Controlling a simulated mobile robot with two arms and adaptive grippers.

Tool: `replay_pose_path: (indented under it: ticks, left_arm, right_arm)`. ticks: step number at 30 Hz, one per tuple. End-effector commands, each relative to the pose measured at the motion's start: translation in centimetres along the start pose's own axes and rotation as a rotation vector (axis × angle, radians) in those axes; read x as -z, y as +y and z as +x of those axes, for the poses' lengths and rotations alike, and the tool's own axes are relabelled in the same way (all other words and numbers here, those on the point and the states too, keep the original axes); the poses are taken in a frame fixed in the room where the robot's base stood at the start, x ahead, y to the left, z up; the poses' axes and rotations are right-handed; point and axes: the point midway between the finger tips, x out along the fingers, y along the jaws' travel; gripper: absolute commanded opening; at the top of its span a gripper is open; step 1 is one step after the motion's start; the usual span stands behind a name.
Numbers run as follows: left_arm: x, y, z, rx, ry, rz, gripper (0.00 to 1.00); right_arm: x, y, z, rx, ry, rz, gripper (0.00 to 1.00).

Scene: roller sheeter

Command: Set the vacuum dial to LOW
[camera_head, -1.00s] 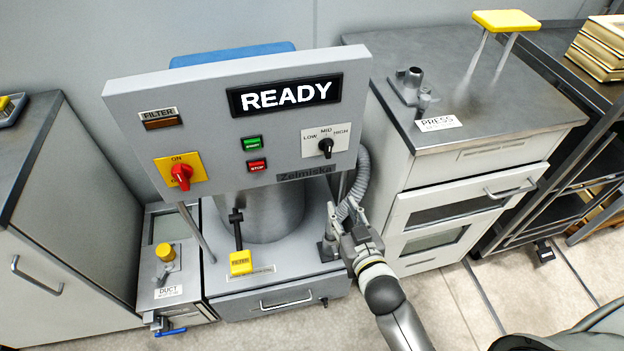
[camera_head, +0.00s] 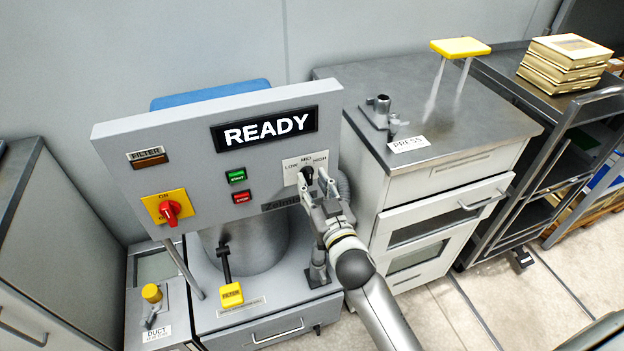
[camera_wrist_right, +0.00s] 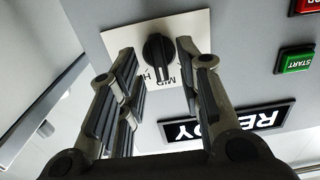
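The vacuum dial (camera_head: 307,172) is a black knob on a white plate (camera_head: 291,168) marked LOW, MID and HIGH, at the right of the grey control panel. In the right wrist view, which sees the panel upside down, the dial (camera_wrist_right: 158,52) has its ridge roughly in line with the MID label. My right gripper (camera_head: 313,178) is in front of the dial. Its two fingers stand apart, one on each side of the dial in the right wrist view (camera_wrist_right: 153,55), with nothing gripped. Contact with the knob cannot be told. My left gripper is out of view.
The panel (camera_head: 205,190) also carries a READY display (camera_head: 265,130), a green start button (camera_head: 236,175), a red stop button (camera_head: 242,197) and a red rotary switch (camera_head: 170,211). A press cabinet (camera_head: 440,130) stands close at the right of the panel.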

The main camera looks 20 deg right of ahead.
Motion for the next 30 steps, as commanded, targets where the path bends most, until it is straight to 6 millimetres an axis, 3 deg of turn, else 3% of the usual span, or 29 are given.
replay_pose_path:
  ticks: [4,13,21,30]
  left_arm:
    - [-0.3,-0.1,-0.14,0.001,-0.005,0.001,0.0]
    - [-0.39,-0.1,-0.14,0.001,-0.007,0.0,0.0]
    - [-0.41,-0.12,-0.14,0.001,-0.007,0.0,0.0]
    - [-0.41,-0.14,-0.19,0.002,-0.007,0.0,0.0]
  right_arm:
    - [0.03,-0.01,1.09,0.0,0.0,0.0,0.33]
    - [-0.03,-0.01,1.32,0.0,-0.001,0.001,0.33]
    - [-0.03,0.0,1.31,0.0,-0.001,0.001,0.01]
    - [-0.01,-0.02,1.3,0.0,-0.001,-0.012,0.0]
